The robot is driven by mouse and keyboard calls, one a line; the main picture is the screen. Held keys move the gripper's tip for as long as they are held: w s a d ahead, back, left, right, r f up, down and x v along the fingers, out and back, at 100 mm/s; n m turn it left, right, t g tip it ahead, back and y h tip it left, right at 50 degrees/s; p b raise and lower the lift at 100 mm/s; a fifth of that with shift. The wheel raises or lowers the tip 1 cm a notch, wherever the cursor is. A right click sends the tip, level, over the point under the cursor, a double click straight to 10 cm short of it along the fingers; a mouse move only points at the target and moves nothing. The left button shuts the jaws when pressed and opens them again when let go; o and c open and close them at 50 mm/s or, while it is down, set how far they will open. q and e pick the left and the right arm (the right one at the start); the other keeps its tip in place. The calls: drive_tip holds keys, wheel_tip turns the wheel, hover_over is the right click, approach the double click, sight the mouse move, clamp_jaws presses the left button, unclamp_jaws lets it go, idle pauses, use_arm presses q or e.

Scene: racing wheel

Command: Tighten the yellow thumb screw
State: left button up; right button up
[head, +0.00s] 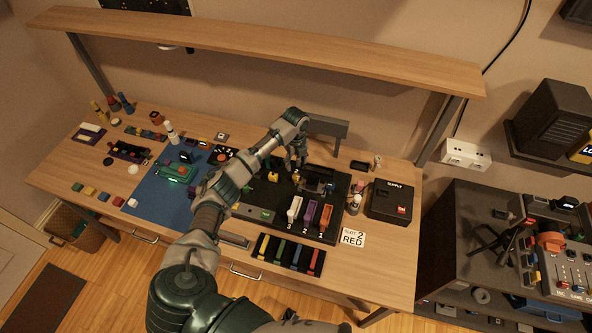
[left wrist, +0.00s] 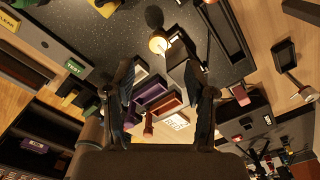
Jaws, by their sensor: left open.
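Two small yellow pieces show on the black board (head: 250,212). One is a yellow block-like piece (head: 272,176). The other is a pale yellow round knob (head: 295,177), which seems to be the round knob (left wrist: 158,44) in the left wrist view. I cannot tell for sure which is the thumb screw. My left gripper (head: 297,163) points down over the board, above the knob. In the left wrist view its fingers (left wrist: 160,78) are spread with nothing between them, and the knob lies just beyond their tips. My right gripper is not in view.
White, purple and orange pieces (head: 310,215) stand on the board's front right. A black supply box (head: 391,201) is at the right, and a colored-block tray (head: 289,255) in front. A blue mat (head: 150,193) lies left. A shelf (head: 250,43) spans above the bench.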

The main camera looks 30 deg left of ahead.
use_arm(q)
wheel_tip(320, 180, up, 5)
drive_tip(key=shift+f, duration=0.15)
drive_tip(key=shift+f, duration=0.1)
idle(0.4)
